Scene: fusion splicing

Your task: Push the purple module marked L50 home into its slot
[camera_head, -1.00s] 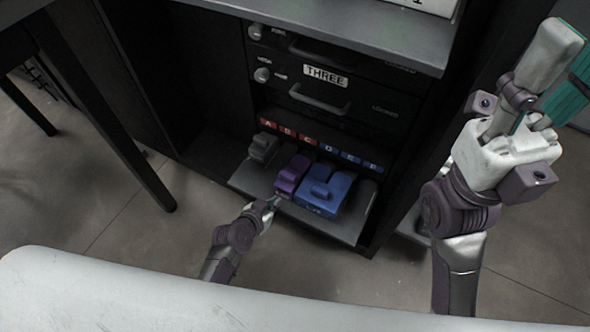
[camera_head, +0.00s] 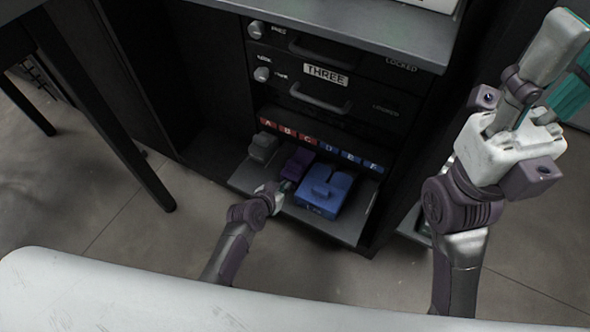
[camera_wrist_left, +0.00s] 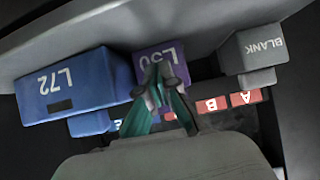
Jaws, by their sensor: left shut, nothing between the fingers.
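The purple module marked L50 (camera_head: 297,164) stands on the shelf between a grey module and a blue one. Its marked front face shows upside down in the left wrist view (camera_wrist_left: 160,54). My left gripper (camera_head: 283,187) is shut and empty, with its fingertips at the purple module's front face; they look to be touching it. In the left wrist view the fingertips (camera_wrist_left: 158,75) cover the lower part of that face. My right gripper (camera_head: 530,112) is raised at the right, by a teal piece; its fingers do not show clearly.
The blue module L72 (camera_head: 321,196) sticks out just right of the purple one; it also shows in the left wrist view (camera_wrist_left: 66,84). The grey BLANK module (camera_head: 263,147) is on the left. Lettered red and blue labels (camera_head: 308,141) run above.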

